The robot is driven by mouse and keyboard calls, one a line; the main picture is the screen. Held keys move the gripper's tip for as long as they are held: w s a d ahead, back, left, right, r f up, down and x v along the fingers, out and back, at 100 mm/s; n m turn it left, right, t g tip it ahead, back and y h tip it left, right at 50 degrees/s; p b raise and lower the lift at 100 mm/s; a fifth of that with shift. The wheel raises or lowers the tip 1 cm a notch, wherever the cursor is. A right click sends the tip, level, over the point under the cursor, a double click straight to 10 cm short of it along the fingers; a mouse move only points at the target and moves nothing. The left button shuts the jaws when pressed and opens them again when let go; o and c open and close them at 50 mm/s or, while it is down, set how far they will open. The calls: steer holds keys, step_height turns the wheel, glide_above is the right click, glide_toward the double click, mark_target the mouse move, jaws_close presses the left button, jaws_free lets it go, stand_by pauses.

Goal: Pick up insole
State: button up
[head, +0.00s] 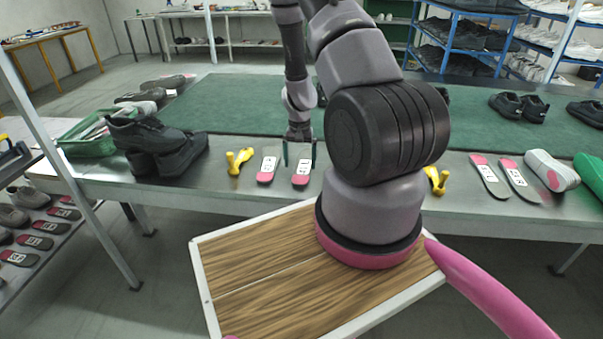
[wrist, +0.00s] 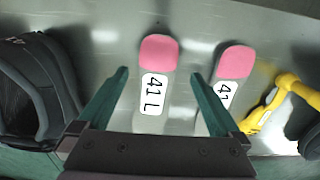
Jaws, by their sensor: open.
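A flat insole with a pink heel and a white label reading "41 L" (wrist: 155,92) lies on the metal bench. It also shows in the head view (head: 302,171). My gripper (wrist: 160,75) is open above it, with one green finger on each side of the insole. In the head view my gripper (head: 299,157) points down over the bench. A second pink-heeled insole (wrist: 235,62) lies just outside the right finger in the wrist view; in the head view it is the left one (head: 268,168). Its label is partly hidden by that finger.
A yellow tool (head: 238,161) lies left of the insoles, with black boots (head: 158,146) and a green basket (head: 88,135) beyond. A black shoe (wrist: 38,85) is near the left finger. More insoles (head: 490,175) lie right. A green mat (head: 235,105) is behind.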

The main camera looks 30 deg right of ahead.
mark_target(301, 176)
steer(key=shift+d+f, duration=0.2)
steer(key=shift+f, duration=2.5)
steer(key=c, duration=1.2)
